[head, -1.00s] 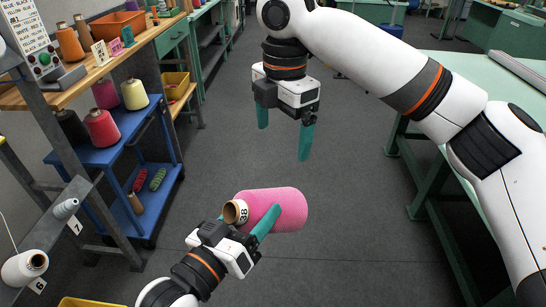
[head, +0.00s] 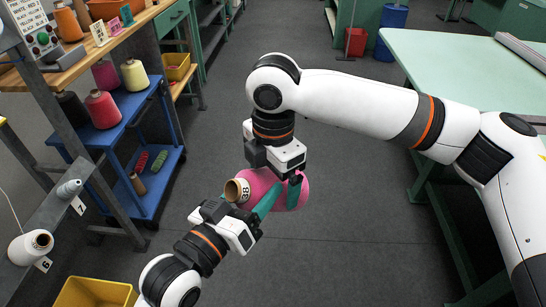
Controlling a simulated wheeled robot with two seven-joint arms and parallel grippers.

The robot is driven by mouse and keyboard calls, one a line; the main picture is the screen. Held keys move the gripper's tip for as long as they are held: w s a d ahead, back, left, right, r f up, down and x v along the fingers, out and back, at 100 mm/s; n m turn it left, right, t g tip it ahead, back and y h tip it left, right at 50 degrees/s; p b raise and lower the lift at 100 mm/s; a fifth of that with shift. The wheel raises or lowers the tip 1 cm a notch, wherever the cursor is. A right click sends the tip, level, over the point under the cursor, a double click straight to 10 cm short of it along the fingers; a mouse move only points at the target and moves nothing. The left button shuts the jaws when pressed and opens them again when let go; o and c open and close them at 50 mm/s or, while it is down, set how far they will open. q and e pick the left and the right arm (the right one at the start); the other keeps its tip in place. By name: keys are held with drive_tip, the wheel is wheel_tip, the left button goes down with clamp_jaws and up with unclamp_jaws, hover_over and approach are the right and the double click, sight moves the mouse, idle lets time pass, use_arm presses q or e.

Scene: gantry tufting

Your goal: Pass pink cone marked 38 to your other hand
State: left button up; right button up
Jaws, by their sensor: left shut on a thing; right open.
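The pink cone (head: 262,183) marked 38 is held in the air, lying on its side with its tan core end toward the left. My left gripper (head: 262,203) comes from below and is shut on the cone. My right gripper (head: 280,190) is directly above the cone, pointing down, and hides part of it. One right finger shows in front of the cone's right part; the other finger is hidden. The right gripper is open. I cannot tell whether its fingers touch the cone.
A blue shelf cart (head: 128,120) with several cones and yarn bundles stands at left below a wooden bench (head: 140,25). A yellow bin (head: 95,292) is at bottom left. A pale green table (head: 460,75) is at right. The floor between is clear.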

drive_tip(key=shift+f, duration=0.55)
drive_tip(key=c, duration=1.2)
use_arm(q)
drive_tip(key=o, duration=1.4)
drive_tip(key=shift+d, duration=0.15)
use_arm(e)
drive_tip(key=shift+o, duration=0.2)
drive_tip(key=shift+w, duration=0.15)
use_arm(q)
drive_tip(key=shift+o, duration=0.2)
drive_tip(key=shift+s, duration=0.1)
use_arm(e)
drive_tip(key=shift+a+r, duration=0.1)
